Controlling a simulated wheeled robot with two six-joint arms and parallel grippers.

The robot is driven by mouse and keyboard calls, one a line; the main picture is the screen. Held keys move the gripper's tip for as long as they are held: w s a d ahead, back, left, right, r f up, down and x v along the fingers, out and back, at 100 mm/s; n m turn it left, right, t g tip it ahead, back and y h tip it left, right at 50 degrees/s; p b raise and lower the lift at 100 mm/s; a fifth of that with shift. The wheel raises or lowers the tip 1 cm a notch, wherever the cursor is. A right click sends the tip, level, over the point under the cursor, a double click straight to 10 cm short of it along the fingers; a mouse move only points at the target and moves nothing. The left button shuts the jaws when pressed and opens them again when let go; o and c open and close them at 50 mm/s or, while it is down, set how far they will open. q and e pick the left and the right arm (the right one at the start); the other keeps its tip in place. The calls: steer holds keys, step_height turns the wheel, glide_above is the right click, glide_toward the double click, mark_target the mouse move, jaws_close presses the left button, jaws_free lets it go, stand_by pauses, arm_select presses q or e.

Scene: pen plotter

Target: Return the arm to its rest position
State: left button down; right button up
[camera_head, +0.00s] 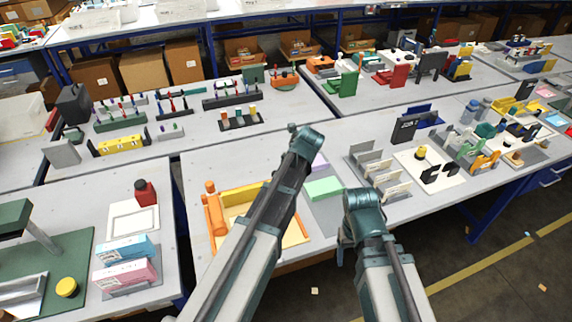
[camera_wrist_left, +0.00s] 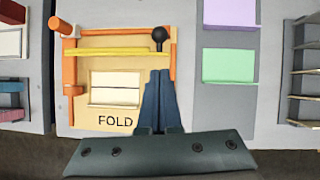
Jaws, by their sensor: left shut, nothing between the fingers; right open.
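My left gripper (camera_wrist_left: 160,74) shows in the left wrist view with its two dark fingers together and nothing between them. It is over the right part of the tan FOLD board (camera_wrist_left: 98,122), with its tips just below a black knob (camera_wrist_left: 159,38) in the picture. I cannot tell its height above the board. In the head view my left arm reaches over the board (camera_head: 291,232) and hides part of it; the left fingers are not clear there. My right arm is bent at the front edge of the table. Only a small part of my right gripper (camera_head: 342,254) shows beside it, apparently empty.
Right of the board lies a grey mat with a green block (camera_head: 324,189) and a lilac block (camera_head: 320,161). A rack of upright cards (camera_head: 378,172) stands further right. Pink and blue boxes (camera_head: 124,262) stand at the left. Bare table lies behind the board.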

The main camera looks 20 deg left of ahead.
arm_select(q)
steer(key=shift+s+d+r+p, duration=0.2)
steer(key=shift+r+p, duration=0.1)
steer(key=shift+r, duration=0.3)
steer(key=s+d+f+n+g+h, duration=0.1)
steer(key=s+d+n, duration=0.3)
steer(key=s+n, duration=0.4)
steer(key=s+d+f+n+g+h, duration=0.1)
steer(key=s+d+n, duration=0.3)
steer(key=s+n, duration=0.4)
steer(key=s+d+f+n+g, duration=0.1)
steer(key=s+d+n, duration=0.3)
steer(key=s+n, duration=0.4)
steer(key=shift+s+g+h, duration=0.4)
steer(key=shift+s+g, duration=0.3)
steer(key=shift+g, duration=0.1)
